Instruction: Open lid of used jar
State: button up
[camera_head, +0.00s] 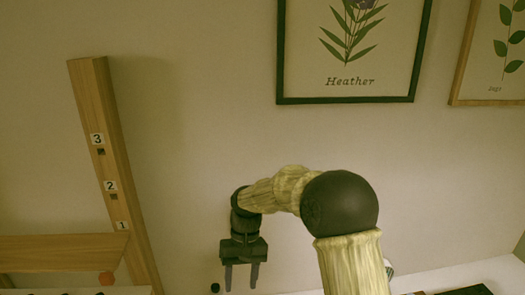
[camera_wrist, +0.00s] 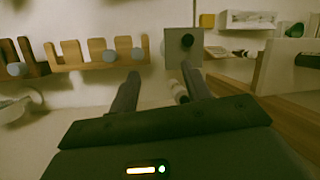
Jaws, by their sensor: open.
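My gripper (camera_head: 241,281) hangs fingers-down at the lower middle of the head view, open and empty between the tips. In the wrist view its two dark fingers (camera_wrist: 160,74) stand apart. A small pale cylinder with dark bands (camera_wrist: 178,90) shows beside the right finger, partly hidden by it; I cannot tell whether it is a jar. No jar marked as used can be made out in either view. A small dark round top (camera_head: 215,287) sits at the bottom edge of the head view, just left of the gripper.
A slanted wooden post (camera_head: 112,170) numbered 1 to 3 stands at left, with a wooden rail (camera_head: 60,250) joining it. In the wrist view, a wooden rack (camera_wrist: 98,55) with grey-blue round pieces and a grey block with a dark knob (camera_wrist: 174,58) lie beyond the fingers.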

jog(key=s+d+f+m+t+b, duration=0.1)
jog(key=s+d+t, duration=0.1)
jog(key=s+d, duration=0.2)
jog(key=s+d+f+m+t+b, duration=0.1)
jog(key=s+d, duration=0.3)
jog(key=d, duration=0.6)
jog(key=s+d+f+m+t+h+b, duration=0.1)
jog(key=s+d+t, duration=0.2)
jog(key=d, duration=0.4)
jog(key=shift+s+f+m, duration=0.3)
jog(key=shift+s, duration=0.45)
jog(key=w+a+r+m, duration=0.1)
jog(key=w+a+r, duration=0.15)
jog(key=a, duration=0.35)
jog(key=w+a+r, duration=0.1)
jog(key=w+a, duration=0.3)
jog(key=a, duration=0.2)
jog(key=a+r+m+g, duration=0.1)
jog(key=a+r, duration=0.1)
jog(key=a, duration=0.6)
jog(key=a+r+m+g, duration=0.1)
jog(key=a+r, duration=0.1)
jog(key=a, duration=0.6)
jog(key=shift+a+r, duration=0.3)
jog(key=shift+r, duration=0.05)
jog(key=shift+w, duration=0.15)
